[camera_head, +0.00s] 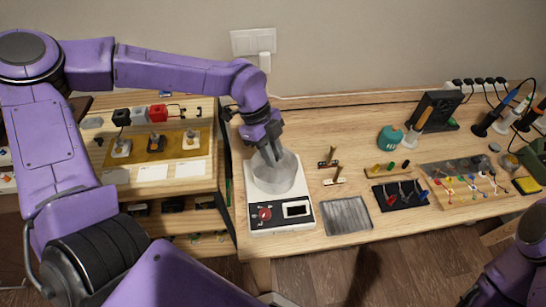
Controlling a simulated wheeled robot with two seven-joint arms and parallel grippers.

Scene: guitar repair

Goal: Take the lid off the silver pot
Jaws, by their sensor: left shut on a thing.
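The silver pot (272,180) stands on a white hot plate with a red knob, left of the middle of the workbench. My left gripper (271,155) reaches down from above to the top of the pot. Its fingers are shut on the pot's lid, at the top of the pot. The fingers hide part of the lid, and I cannot make out a gap between lid and pot. My right arm shows only in part at the lower right corner, and its gripper is out of view.
The hot plate (282,219) has a small display. A grey ridged plate (348,216) lies to its right. Small tools, a black tray (400,194) and a wooden board (463,187) fill the right side. A lower side bench (190,184) with switches stands left. The wall is close behind.

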